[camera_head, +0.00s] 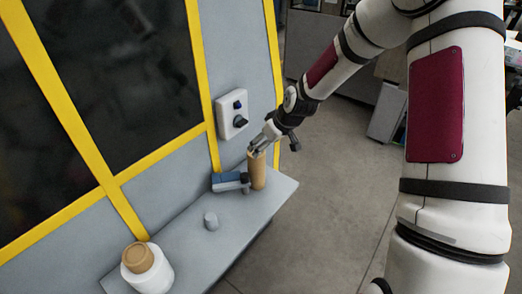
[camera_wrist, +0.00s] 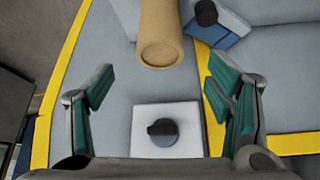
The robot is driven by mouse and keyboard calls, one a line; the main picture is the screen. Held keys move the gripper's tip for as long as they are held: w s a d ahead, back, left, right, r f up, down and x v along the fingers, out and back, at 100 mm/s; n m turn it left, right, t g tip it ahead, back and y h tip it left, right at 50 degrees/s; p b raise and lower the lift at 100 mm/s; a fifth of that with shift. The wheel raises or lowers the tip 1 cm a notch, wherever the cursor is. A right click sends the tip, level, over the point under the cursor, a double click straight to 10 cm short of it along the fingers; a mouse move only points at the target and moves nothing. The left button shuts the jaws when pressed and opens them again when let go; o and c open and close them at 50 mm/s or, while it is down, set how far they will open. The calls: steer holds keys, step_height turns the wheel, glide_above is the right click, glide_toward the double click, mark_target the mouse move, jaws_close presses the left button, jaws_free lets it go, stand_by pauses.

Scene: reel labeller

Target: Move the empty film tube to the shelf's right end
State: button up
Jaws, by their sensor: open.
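The empty film tube (camera_head: 258,172) is a plain brown cardboard cylinder. It stands upright near the right end of the grey shelf (camera_head: 230,240). My gripper (camera_head: 263,144) is at the tube's top end in the head view and partly covers it. In the wrist view the tube (camera_wrist: 160,30) comes in from the top edge, its round end facing me. It lies beyond my spread fingers (camera_wrist: 162,86), roughly midway between them sideways. My gripper is open and nothing is held.
A blue and grey device (camera_head: 230,181) lies just left of the tube. A white roll with a brown core (camera_head: 147,268) is at the left end. A white switch box (camera_head: 233,113) sits on the wall above.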

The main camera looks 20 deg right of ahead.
steer(key=s+r+m+h, duration=0.2)
steer(key=s+r+h, duration=0.1)
steer(key=s+r, duration=1.6)
steer(key=s+r+m, duration=0.1)
steer(key=s+r, duration=0.2)
steer(key=s, duration=0.5)
steer(key=s+a+r+m, duration=0.1)
steer(key=s+r+m, duration=0.1)
steer(key=s+r, duration=0.2)
steer(key=s, duration=0.3)
steer(key=shift+s+r, duration=0.3)
steer(key=shift+s, duration=0.1)
steer(key=shift+w+a+f, duration=0.1)
